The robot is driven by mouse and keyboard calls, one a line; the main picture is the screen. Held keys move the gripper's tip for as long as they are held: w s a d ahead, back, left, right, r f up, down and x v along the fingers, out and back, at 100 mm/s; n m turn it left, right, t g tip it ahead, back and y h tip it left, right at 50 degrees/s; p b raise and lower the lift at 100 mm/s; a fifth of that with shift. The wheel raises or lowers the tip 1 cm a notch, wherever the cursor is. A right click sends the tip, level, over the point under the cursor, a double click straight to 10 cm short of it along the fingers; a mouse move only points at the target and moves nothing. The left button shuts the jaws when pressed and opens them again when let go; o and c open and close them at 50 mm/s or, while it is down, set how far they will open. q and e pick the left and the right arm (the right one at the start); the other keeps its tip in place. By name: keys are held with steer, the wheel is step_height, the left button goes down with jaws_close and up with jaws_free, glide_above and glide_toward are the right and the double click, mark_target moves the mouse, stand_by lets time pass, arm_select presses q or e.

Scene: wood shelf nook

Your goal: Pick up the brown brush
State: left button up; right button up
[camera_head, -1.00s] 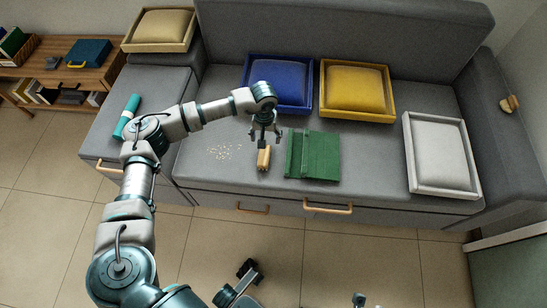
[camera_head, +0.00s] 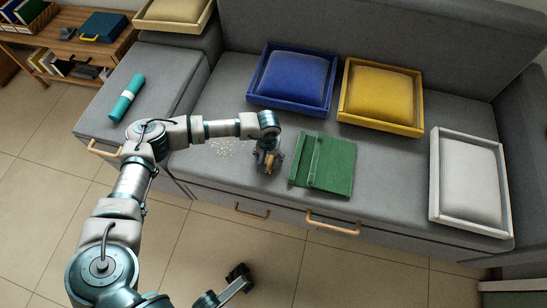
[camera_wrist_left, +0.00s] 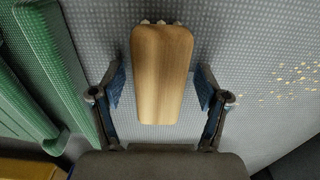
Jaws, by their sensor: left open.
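The brown brush (camera_wrist_left: 161,75) lies on the grey sofa seat, its wooden back facing up, with pale bristle tips just showing at its far end in the left wrist view. My left gripper (camera_wrist_left: 160,88) is open, with one finger on each side of the brush and a gap on both sides. In the head view the left gripper (camera_head: 268,160) is down over the brush (camera_head: 269,167) and hides part of it. My right gripper (camera_head: 237,275) shows low in the head view, away from the sofa; its jaws are too small to judge.
Blue (camera_head: 292,80), yellow (camera_head: 382,96) and white (camera_head: 470,181) trays with cushions stand farther off. A teal roll (camera_head: 126,98) lies at left.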

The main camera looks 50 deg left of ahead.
arm_select(q)
steer(key=shift+r, duration=0.25)
steer(key=c, duration=0.7)
steer(key=shift+d, duration=0.1)
steer(key=c, duration=0.6)
